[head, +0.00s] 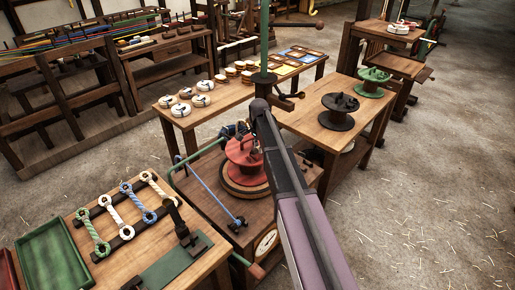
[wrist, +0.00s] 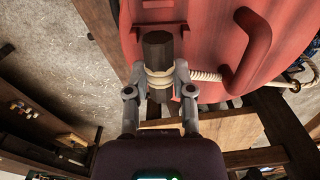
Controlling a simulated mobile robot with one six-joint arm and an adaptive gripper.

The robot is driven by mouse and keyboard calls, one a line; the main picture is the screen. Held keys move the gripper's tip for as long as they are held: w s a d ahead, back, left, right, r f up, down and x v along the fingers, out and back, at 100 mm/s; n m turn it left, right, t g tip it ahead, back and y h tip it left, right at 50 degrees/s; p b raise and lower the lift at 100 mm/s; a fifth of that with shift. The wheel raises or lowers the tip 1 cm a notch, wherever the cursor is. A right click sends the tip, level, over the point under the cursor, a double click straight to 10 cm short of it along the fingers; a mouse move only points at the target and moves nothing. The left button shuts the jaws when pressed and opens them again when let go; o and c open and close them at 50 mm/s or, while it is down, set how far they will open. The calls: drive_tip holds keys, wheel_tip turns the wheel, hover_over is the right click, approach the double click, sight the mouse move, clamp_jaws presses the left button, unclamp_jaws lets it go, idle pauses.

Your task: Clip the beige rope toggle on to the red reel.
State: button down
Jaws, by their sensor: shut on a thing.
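The beige rope toggle, a dark wooden peg (wrist: 157,48) with beige rope wound round it, stands between my fingers in the wrist view. My gripper (wrist: 160,82) is shut on it at the rope winding. The red reel (wrist: 205,35) fills the upper part of the wrist view, with a raised red handle at its right. The peg's far end overlaps the reel's face; I cannot tell whether they touch. Beige rope runs right from the toggle. In the head view the red reel (head: 240,176) sits on a wooden stand, and my arm hides the gripper and toggle.
A green post (head: 264,40) rises behind the reel. A bench at lower left holds several rope pieces (head: 128,200) and a green tray (head: 50,254). A dark reel (head: 338,118) and a green reel (head: 373,80) stand on the right table. The floor at right is clear.

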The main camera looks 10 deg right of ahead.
drive_tip(key=shift+f+b, duration=0.3)
drive_tip(key=shift+f, duration=0.2)
drive_tip(key=shift+f+b, duration=0.45)
drive_tip(key=shift+b, duration=0.05)
idle(0.7)
drive_tip(key=shift+c, duration=2)
unclamp_jaws()
drive_tip(key=shift+r, duration=0.15)
drive_tip(key=shift+r+p, duration=3.4)
drive_tip(key=shift+p, duration=0.2)
drive_tip(key=s+n, duration=1.3)
drive_tip(key=s, duration=1.6)
drive_tip(key=shift+a, duration=0.25)
